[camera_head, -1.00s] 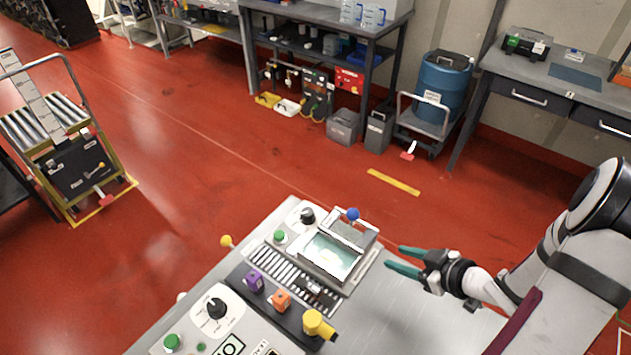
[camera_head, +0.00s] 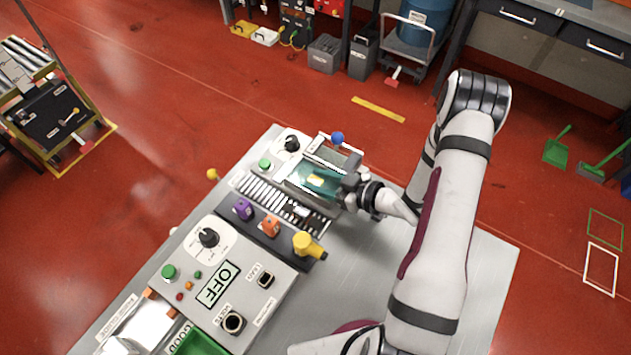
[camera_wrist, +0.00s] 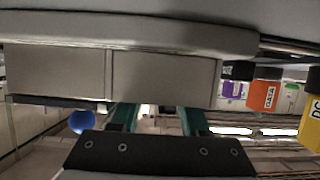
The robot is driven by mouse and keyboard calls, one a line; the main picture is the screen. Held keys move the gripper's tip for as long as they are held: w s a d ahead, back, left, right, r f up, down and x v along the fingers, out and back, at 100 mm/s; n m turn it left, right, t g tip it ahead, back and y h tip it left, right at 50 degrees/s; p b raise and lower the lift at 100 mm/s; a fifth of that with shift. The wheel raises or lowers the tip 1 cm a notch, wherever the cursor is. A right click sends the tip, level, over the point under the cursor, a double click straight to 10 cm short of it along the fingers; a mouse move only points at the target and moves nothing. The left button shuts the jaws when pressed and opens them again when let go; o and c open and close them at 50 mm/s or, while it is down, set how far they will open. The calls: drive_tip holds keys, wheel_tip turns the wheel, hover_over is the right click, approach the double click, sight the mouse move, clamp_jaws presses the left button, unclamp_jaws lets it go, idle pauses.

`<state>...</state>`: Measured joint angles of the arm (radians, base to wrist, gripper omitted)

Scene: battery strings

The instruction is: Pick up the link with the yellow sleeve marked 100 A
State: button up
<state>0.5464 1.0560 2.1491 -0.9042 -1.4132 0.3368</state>
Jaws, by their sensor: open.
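My gripper (camera_head: 314,183) has teal fingers and reaches from the right into the open-topped grey box (camera_head: 289,185) on the bench. A small yellow patch (camera_head: 317,181) shows between or beside the fingers there. It may be the link's yellow sleeve, but no marking is readable and I cannot tell whether a finger touches it. In the wrist view the two teal fingers (camera_wrist: 159,118) stand apart, their ends partly hidden by a grey block (camera_wrist: 165,78). No link can be made out in the wrist view.
A blue ball knob (camera_head: 337,138) stands behind the box; it also shows in the wrist view (camera_wrist: 81,121). Purple (camera_head: 243,209), orange (camera_head: 270,226) and yellow (camera_head: 306,245) plugs stand in front. The bench's right side is clear.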

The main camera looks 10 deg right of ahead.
drive_tip(key=shift+w+a+f, duration=0.2)
drive_tip(key=shift+w+a, duration=0.15)
clamp_jaws()
